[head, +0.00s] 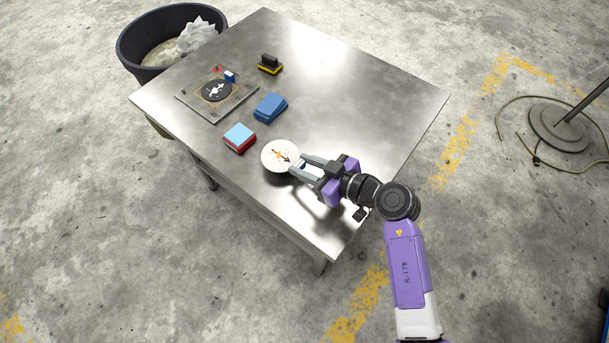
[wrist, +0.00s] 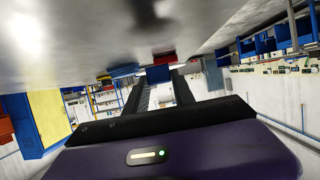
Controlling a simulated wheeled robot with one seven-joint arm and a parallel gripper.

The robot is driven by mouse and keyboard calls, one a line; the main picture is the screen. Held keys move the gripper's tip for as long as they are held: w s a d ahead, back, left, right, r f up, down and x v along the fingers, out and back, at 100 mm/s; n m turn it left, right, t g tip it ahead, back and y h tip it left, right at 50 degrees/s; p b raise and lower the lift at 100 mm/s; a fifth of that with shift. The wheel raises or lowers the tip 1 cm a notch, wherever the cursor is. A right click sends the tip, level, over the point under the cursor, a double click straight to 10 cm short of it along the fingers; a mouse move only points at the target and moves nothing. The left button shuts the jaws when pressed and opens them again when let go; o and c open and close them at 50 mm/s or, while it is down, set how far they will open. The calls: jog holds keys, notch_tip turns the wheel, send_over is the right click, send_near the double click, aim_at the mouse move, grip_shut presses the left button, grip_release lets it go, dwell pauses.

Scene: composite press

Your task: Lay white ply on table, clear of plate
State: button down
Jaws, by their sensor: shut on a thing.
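The white ply (head: 278,150) is a round white disc with a dark arrow and orange marks, near the table's front edge. My gripper (head: 298,166) reaches in from the right and is shut on its right rim. I cannot tell whether the ply touches the tabletop. The square metal plate (head: 190,99) lies at the table's left end, well apart from the ply, with a black arrow-marked disc (head: 212,94) on it. The table (head: 345,75) is bare metal. The wrist view shows my gripper's fingers (wrist: 158,92); the ply cannot be made out there.
A red block with a light blue top (head: 239,136) lies just left of the ply. Blue pads (head: 270,106) and a black-and-yellow block (head: 270,65) lie farther back. A dark bin (head: 135,52) stands beyond the table's left end. The table's right half is clear.

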notch_tip(320, 180, down, 4)
jog(key=shift+f+b, duration=0.2)
jog(key=shift+b, duration=0.6)
jog(key=shift+r, duration=0.1)
jog(key=c, duration=1.1)
grip_release()
jog(key=shift+o, duration=0.2)
jog(key=p+v, duration=0.2)
jog(key=v, duration=1)
jog(key=shift+r, duration=0.1)
